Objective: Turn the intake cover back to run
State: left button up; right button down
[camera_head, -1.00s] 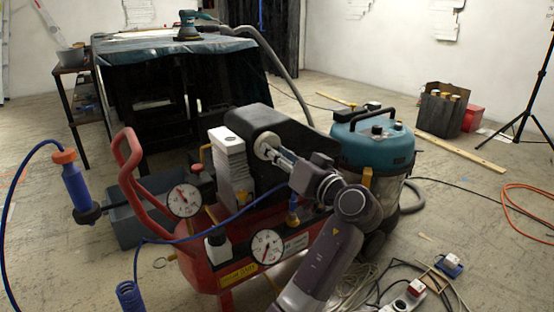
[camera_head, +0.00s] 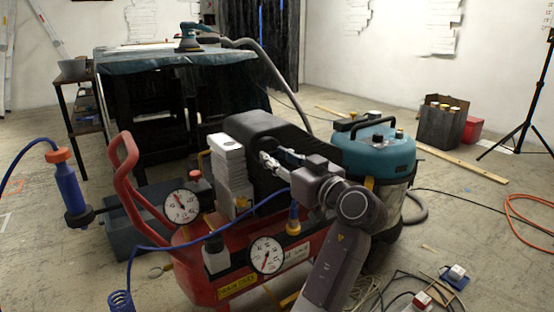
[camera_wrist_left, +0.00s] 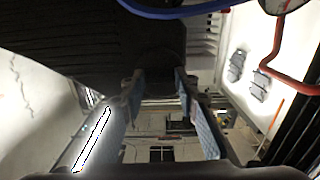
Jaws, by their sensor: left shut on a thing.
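The red compressor (camera_head: 190,262) carries a black ribbed housing (camera_head: 265,130), which I take to be the intake cover; its ribbed underside fills the upper left of the left wrist view (camera_wrist_left: 60,40). My left gripper (camera_head: 268,160) reaches in from the right of the compressor, its fingertips at the near side of the housing. In the left wrist view its two fingers (camera_wrist_left: 158,92) close around a dark part at the housing's edge. The fingers and shadow hide most of that part. My right gripper is not in view.
Two round gauges (camera_head: 182,206) (camera_head: 267,254) and a blue hose (camera_head: 215,232) sit at the compressor's front. A teal shop vacuum (camera_head: 375,150) stands close to its right. Cables and plugs (camera_head: 425,295) lie on the floor at bottom right.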

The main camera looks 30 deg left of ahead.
pick_arm(q)
jog(key=shift+d, duration=0.1)
jog(key=o, duration=1.1)
jog(key=shift+o, duration=0.2)
notch_tip(320, 180, up, 10)
